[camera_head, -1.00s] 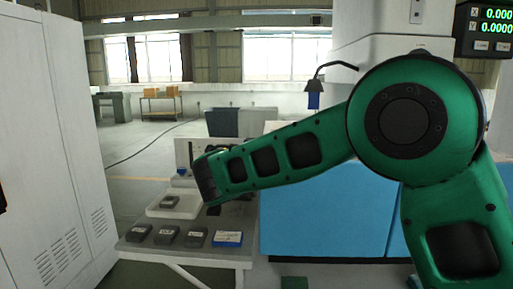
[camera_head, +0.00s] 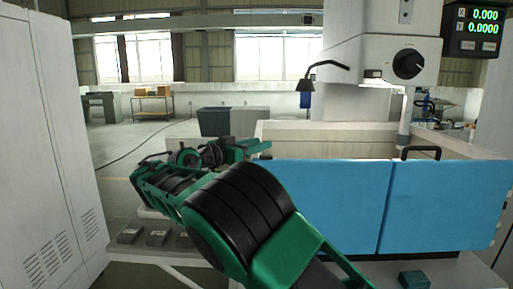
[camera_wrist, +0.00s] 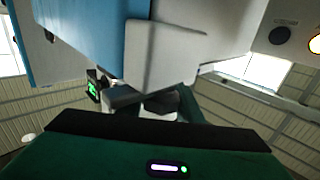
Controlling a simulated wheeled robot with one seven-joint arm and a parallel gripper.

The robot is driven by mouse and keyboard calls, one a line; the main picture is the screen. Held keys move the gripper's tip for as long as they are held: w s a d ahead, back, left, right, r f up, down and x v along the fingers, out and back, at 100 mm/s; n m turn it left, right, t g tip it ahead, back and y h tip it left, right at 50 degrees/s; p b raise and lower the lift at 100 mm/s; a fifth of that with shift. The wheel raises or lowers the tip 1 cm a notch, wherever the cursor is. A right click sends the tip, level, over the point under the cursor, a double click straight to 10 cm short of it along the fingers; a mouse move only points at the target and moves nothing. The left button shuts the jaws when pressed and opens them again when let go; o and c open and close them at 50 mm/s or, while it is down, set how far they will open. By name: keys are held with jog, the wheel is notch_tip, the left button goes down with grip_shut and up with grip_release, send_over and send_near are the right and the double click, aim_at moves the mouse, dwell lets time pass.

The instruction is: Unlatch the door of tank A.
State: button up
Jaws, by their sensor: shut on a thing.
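A tank with pale walls (camera_head: 300,136) has a blue front of two panels, a left one (camera_head: 325,195) and a right one (camera_head: 450,200) with a black handle (camera_head: 421,150) on top. No letter A can be read. My gripper (camera_head: 262,146) is at the tank's left front corner, seen small and partly hidden by my arm. In the wrist view my gripper (camera_wrist: 157,103) is shut at a pale grey rounded plate (camera_wrist: 165,55), which looks like the latch, beside a blue panel (camera_wrist: 95,30). The exact grip is in shadow.
A low bench with several dark blocks (camera_head: 157,238) stands at left, partly behind my arm. A tall white cabinet (camera_head: 45,150) bounds the left side. Open floor lies behind the bench.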

jog(key=shift+d+r+m+g+h, duration=0.1)
jog(key=shift+m+g+h, duration=0.2)
jog(key=shift+g, duration=0.1)
jog(key=o, duration=1)
jog(key=shift+o, duration=0.2)
jog(key=v, duration=1)
jog(key=shift+s+a, duration=0.15)
jog(key=shift+a, duration=0.2)
jog(key=shift+s, duration=0.1)
